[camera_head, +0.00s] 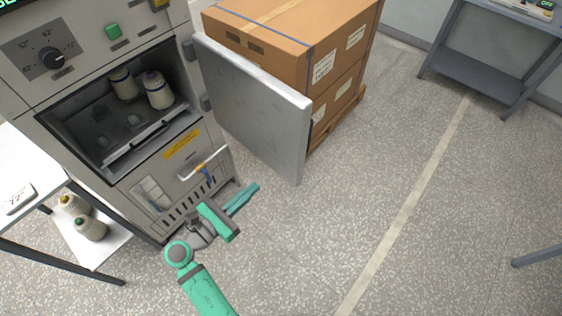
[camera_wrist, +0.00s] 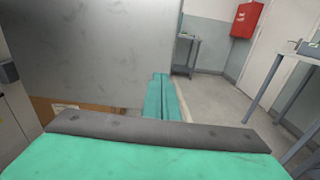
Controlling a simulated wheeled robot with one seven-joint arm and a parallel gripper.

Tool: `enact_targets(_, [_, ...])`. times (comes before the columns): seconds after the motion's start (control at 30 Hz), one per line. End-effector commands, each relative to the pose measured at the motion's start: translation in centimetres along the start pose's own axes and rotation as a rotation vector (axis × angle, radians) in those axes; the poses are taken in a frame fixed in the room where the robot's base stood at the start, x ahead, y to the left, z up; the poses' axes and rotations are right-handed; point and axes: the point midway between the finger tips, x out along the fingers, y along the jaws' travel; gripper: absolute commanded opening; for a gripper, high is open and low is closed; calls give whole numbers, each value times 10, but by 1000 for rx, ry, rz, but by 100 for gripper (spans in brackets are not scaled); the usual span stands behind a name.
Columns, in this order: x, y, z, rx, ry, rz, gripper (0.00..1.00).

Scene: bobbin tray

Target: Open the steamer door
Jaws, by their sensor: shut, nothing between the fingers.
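The steamer (camera_head: 90,60) stands at the upper left in the head view. Its grey door (camera_head: 255,105) is hinged on the right side of the chamber and stands swung wide open, leaving the chamber uncovered. In the wrist view the door's flat face (camera_wrist: 90,50) fills the upper left. My gripper (camera_head: 254,188) is shut and empty, low in front of the steamer and below the door's bottom edge in the head picture. In the wrist view its teal fingers (camera_wrist: 161,98) lie together near the door's edge. I cannot tell whether they touch it.
Cones of yarn (camera_head: 158,90) stand inside the chamber. Stacked cardboard boxes (camera_head: 290,40) on a pallet are behind the door. A white side table (camera_head: 20,175) is at left, a grey table (camera_head: 480,70) at upper right.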

Motion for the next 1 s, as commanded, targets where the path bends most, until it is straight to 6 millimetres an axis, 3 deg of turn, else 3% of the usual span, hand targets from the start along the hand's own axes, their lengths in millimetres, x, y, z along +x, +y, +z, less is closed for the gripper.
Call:
enact_targets(0.27, [21,0,8,-22,-22,-20,0])
enact_targets(0.7, [101,-1,10,-20,-22,-19,0])
enact_targets(1.0, [135,-1,10,-19,-21,-16,0])
